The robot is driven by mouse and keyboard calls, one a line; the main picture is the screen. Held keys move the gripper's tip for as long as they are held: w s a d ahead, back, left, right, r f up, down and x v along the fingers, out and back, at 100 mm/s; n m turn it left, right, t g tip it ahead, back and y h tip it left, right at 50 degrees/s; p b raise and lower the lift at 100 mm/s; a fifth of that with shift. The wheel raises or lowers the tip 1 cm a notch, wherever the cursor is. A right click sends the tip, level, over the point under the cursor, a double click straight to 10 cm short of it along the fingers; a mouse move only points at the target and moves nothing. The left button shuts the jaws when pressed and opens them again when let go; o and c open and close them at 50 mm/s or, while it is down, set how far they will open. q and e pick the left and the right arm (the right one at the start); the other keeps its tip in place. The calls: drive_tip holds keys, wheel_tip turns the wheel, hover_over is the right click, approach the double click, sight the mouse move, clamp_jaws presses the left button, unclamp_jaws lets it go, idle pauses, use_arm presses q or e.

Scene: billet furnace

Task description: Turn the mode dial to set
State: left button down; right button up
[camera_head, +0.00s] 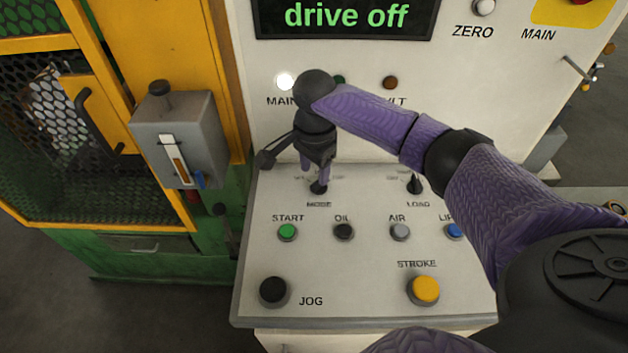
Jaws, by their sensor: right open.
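The mode dial (319,188) is a small black knob above the MODE label, at the upper left of the sloping white control panel (345,262). My right gripper (313,174) points down at it, with its open fingers at or just above the knob. I cannot tell whether they touch it. The gripper hides part of the dial's setting marks, and the dial's pointing direction is unclear. My left gripper is not in view.
The display (346,15) reads "drive off". The LOAD knob (415,185) stands right of the dial. The green START button (287,231), black OIL button (344,231) and yellow STROKE button (425,289) are below. A grey switch box (205,135) stands left of the panel.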

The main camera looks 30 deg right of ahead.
sight(314, 185)
wheel_tip(314, 185, down, 4)
drive_tip(key=shift+f+b, duration=0.1)
drive_tip(key=shift+b, duration=0.35)
clamp_jaws()
